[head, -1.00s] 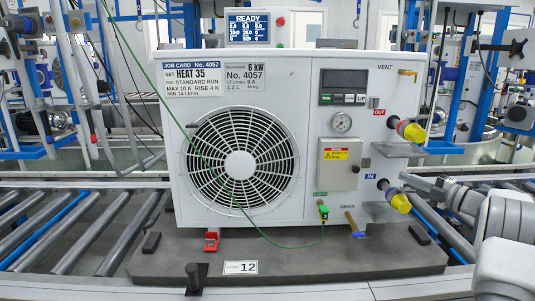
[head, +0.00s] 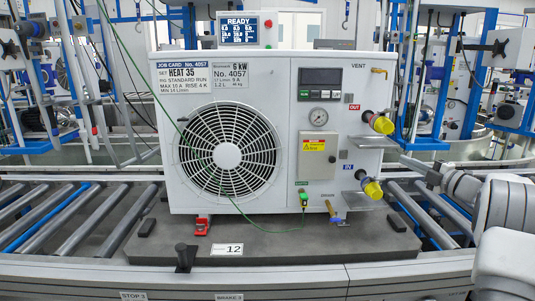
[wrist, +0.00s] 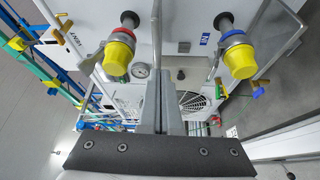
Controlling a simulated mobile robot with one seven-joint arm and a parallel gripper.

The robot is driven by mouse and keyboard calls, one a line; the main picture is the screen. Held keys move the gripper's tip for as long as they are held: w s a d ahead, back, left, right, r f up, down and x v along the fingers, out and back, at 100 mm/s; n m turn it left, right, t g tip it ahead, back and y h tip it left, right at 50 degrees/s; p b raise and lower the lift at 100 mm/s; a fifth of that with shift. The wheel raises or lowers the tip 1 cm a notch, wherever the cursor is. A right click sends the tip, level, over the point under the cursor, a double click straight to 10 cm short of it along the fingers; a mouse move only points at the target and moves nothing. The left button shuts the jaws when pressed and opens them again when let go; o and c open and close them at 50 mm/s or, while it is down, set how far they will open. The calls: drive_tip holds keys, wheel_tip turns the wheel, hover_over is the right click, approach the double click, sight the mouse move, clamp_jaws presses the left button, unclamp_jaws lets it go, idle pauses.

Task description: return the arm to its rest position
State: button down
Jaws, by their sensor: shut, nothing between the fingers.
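My gripper (head: 406,161) is at the right of the white heat pump unit (head: 285,70) in the head view, beside its two yellow-capped ports. It is shut and empty. In the wrist view my gripper's narrow grey fingers (wrist: 166,85) are together in the middle, pointing at the unit's port side. The upper yellow cap (head: 383,125), by the red OUT label, shows at left in the wrist view (wrist: 119,52). The lower yellow cap (head: 373,190), by the blue IN label, shows at right there (wrist: 238,58). My gripper looks clear of both caps.
The unit stands on a grey pallet (head: 290,252) marked 12, on a roller conveyor (head: 75,230). A green lead (head: 250,224) is clipped to its front. A READY screen (head: 246,27) is above it. Blue-framed stations (head: 500,60) stand behind.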

drive_tip(key=a+r+m+t+h, duration=0.25)
drive_tip(key=r+m+h, duration=0.45)
drive_tip(key=r, duration=0.4)
drive_tip(key=s+a+r+m+g+h, duration=0.3)
drive_tip(key=s+a+m+h, duration=0.2)
drive_tip(key=s+m, duration=0.3)
drive_tip(key=s+a+f+m+g+y, duration=0.1)
drive_tip(key=s+a+f+m+g, duration=0.15)
drive_tip(key=s+a+f, duration=0.65)
drive_tip(key=s+a+f+m+g+y, duration=0.15)
drive_tip(key=s+a+f+g, duration=0.25)
drive_tip(key=s, duration=1.1)
drive_tip(key=s+a+f+m+g+y, duration=0.1)
drive_tip(key=s+a+f+m+g, duration=0.4)
drive_tip(key=s, duration=0.6)
wheel_tip(320, 180, up, 20)
drive_tip(key=s+a+n+t+p, duration=0.1)
drive_tip(key=p, duration=2)
drive_tip(key=shift+s+a+n+p, duration=0.2)
drive_tip(key=shift+s+n+p, duration=0.1)
drive_tip(key=shift+p, duration=0.1)
